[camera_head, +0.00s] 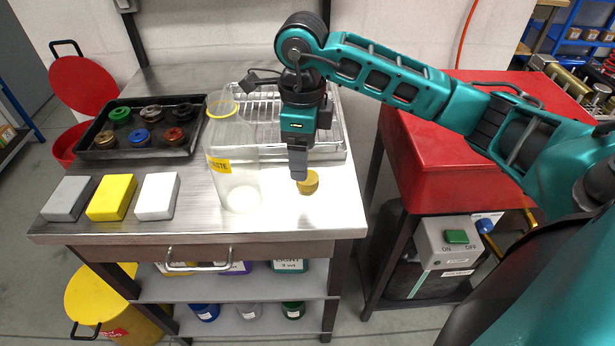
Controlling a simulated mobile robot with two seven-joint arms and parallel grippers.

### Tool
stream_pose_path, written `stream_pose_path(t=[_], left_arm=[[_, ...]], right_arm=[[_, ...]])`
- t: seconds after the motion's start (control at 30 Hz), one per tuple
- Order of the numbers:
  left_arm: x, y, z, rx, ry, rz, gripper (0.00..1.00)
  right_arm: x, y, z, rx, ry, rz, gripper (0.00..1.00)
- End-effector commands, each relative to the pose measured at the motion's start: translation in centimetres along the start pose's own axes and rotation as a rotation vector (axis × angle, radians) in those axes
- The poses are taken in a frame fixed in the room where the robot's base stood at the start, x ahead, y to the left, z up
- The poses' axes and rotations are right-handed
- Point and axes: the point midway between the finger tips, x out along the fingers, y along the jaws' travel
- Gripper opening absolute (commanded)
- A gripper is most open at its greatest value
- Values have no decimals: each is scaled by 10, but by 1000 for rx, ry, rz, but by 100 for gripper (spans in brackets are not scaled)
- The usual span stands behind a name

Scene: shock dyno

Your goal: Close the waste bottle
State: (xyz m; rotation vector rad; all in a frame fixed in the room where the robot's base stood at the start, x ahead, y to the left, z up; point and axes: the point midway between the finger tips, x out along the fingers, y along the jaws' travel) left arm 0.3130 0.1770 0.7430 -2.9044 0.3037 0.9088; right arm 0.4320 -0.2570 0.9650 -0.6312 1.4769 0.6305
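The waste bottle (236,190) is a clear, tall bottle with a yellow label, standing upright near the front of the steel table. Its neck at the top has a yellow ring, and no cap shows over it. A small round yellow-gold cap (311,184) is on the table to the right of the bottle. My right gripper (300,180) points straight down at the cap, its fingertips overlapping the cap's left part in the picture. The fingers are seen edge-on, so their gap and any contact with the cap are hidden. My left gripper is out of view.
A black tray (92,153) of several coloured caps stands at the left. Grey (68,199), yellow (111,198) and white (156,197) blocks lie along the front left. A wire-rack tray (335,150) is behind the bottle. A red cabinet (440,185) stands right.

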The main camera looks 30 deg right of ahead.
Motion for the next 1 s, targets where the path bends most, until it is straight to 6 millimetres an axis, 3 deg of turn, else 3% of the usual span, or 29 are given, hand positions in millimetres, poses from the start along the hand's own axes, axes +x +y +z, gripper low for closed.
stream_pose_path(t=[0.13, 0.33, 0.5, 0.87, 1.0], left_arm=[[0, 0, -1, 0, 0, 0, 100], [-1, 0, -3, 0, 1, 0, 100], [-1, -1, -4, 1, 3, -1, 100], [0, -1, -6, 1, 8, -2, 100], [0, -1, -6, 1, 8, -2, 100]], right_arm=[[6, 0, -1, 0, 2, 2, 75], [37, 0, -4, 0, 3, 4, 75], [51, -1, -4, 0, 1, 1, 75], [52, -1, -4, 0, 1, 0, 74], [52, -1, -4, 0, 0, 0, 61]])
